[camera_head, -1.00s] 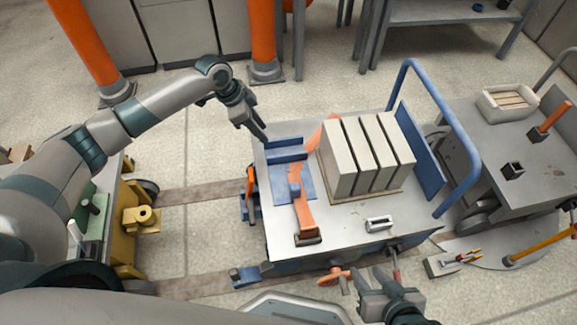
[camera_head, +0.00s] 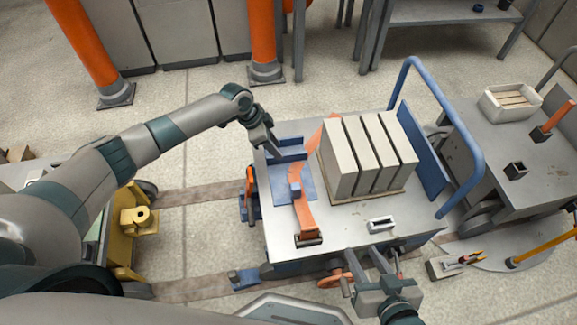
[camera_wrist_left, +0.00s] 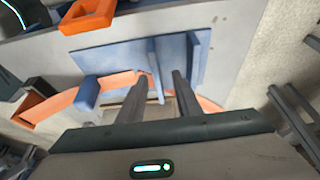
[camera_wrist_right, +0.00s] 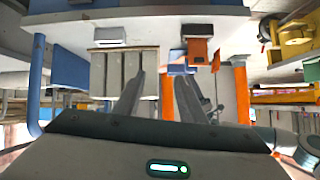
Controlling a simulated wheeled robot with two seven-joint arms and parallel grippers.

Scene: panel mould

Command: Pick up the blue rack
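The blue rack (camera_head: 281,183), a flat plate with upright fins, lies on the cart's left part. It also shows in the left wrist view (camera_wrist_left: 113,58). An orange curved piece (camera_head: 307,217) runs across it under a small blue block. My left gripper (camera_head: 273,151) is over the rack's far end, pointing down. In the left wrist view its fingers are apart, with a blue fin showing between them; I cannot tell whether they touch it. My right gripper (camera_head: 376,262) is at the cart's near edge, with its fingers apart and empty (camera_wrist_right: 158,79).
Grey-white upright slabs (camera_head: 368,150) stand right of the rack on the cart top (camera_head: 345,221). A small metal holder (camera_head: 381,225) is near the front edge. A blue handrail (camera_head: 446,120) bounds the cart's right side. Another table (camera_head: 505,150) stands further right.

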